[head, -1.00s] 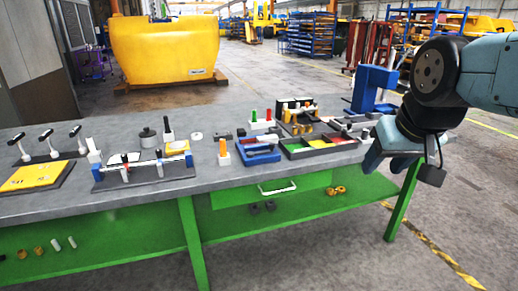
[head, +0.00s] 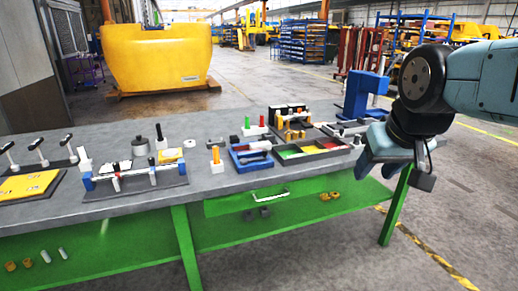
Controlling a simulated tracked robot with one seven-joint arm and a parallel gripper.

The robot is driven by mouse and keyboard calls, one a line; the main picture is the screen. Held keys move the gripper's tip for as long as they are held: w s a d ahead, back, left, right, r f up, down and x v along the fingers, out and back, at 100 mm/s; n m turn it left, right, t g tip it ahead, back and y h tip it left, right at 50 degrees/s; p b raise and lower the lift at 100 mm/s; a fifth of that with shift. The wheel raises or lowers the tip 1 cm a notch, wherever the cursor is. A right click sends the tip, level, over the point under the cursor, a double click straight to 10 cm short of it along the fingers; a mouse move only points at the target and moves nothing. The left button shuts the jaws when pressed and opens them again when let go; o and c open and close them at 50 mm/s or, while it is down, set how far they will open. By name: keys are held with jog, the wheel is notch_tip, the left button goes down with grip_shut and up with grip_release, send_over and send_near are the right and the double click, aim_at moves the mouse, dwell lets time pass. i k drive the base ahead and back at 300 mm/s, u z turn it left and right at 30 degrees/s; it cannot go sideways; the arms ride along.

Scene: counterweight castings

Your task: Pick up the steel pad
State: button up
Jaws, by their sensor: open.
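I cannot make out the steel pad with certainty. A small pale round disc (head: 190,143) lies flat on the grey workbench (head: 270,195), just right of a yellow pad with a white top, and may be it. A dark grey lidded pot (head: 139,145) stands to its left. My gripper (head: 368,163) hangs at the right, over the bench's right end, well apart from the disc. It is open, and I see nothing in it; its fingertips are partly hidden by its own body.
A clamp fixture (head: 135,178) stands in front of the disc. A blue tray (head: 250,158), a tray with coloured compartments (head: 310,150) and a blue press (head: 365,95) fill the right side. Lever clamps (head: 38,158) and a yellow plate (head: 28,186) are at left. Bare bench lies along the front.

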aim_at(267, 145)
jog(key=z, duration=0.1)
jog(key=i, duration=1.35)
jog(key=z, duration=0.35)
